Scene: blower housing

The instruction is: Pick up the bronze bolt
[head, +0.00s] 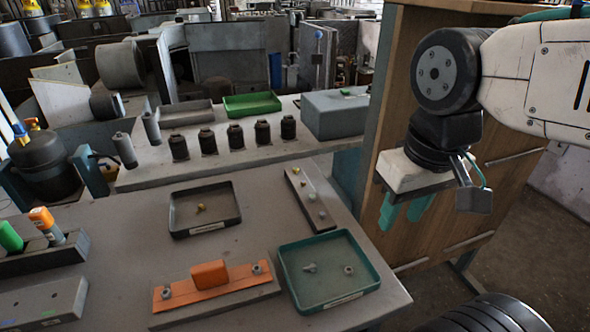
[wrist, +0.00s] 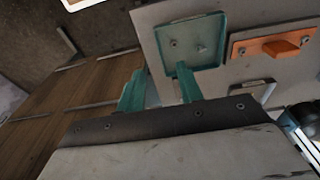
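A small yellowish, bronze-looking piece (head: 201,208) lies in the dark tray (head: 205,229) at the middle of the table in the head view. It is too small to tell its exact shape, but it is the closest match to the bronze bolt. My gripper (head: 404,211) hangs at the right, beyond the table's right edge and well away from that tray. Its two teal fingers are apart with nothing between them.
A teal tray (head: 330,304) holds a grey bolt (head: 310,268) and a grey nut (head: 348,270). An orange plate with a raised block (head: 209,275) sits left of it. A narrow fixture (head: 312,197) carries small fasteners. A wooden cabinet (head: 445,215) stands behind my gripper.

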